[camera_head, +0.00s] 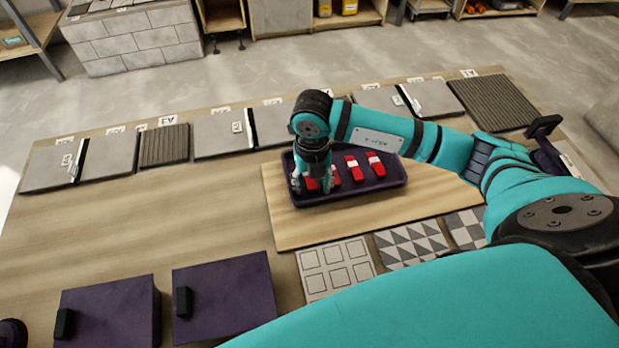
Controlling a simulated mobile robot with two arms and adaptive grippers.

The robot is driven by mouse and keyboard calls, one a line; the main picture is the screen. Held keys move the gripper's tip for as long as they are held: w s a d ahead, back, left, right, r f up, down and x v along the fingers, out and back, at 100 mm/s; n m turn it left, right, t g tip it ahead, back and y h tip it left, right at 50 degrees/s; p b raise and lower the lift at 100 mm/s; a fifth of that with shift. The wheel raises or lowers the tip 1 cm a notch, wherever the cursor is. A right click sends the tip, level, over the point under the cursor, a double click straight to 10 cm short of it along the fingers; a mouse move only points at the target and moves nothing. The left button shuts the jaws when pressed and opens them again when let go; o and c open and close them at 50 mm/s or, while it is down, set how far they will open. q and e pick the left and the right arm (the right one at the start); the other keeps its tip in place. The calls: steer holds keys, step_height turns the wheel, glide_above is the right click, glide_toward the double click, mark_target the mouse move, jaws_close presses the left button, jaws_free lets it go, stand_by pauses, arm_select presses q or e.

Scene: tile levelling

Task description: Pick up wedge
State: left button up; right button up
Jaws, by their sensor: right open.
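Several red wedges lie in a dark purple tray (398,181). Two with white patches, a wedge (352,168) and another wedge (376,164), lie in plain view to the right of my gripper. My right gripper (312,188) points down into the left part of the tray. Its fingers are open, with a red wedge (311,184) showing between them. Another red wedge beside the right finger is partly hidden. I cannot tell whether the fingers touch any wedge. My left gripper is not in view.
The tray stands on a lighter board (285,233). Grey tiles (221,134) and ribbed dark tiles (164,146) line the table's far side. Patterned tiles (335,267) and two purple blocks with black handles (222,294) lie nearer. The table's left middle is clear.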

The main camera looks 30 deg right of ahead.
steer(key=shift+c, duration=0.4)
steer(key=c, duration=0.8)
steer(key=shift+r, duration=0.5)
steer(key=shift+s+a+r+b, duration=0.15)
steer(key=shift+s+r+b, duration=0.05)
steer(key=shift+r, duration=0.45)
steer(key=shift+s+a+r+b, duration=0.1)
steer(key=shift+s+r+b, duration=0.1)
steer(key=shift+r, duration=0.4)
steer(key=s+a, duration=0.2)
steer(key=s, duration=0.2)
steer(key=s+a+r+b, duration=0.1)
steer(key=s+a, duration=0.2)
steer(key=s, duration=0.1)
steer(key=s+a, duration=0.2)
steer(key=s, duration=0.3)
steer(key=shift+a+r, duration=0.25)
steer(key=shift+a, duration=0.05)
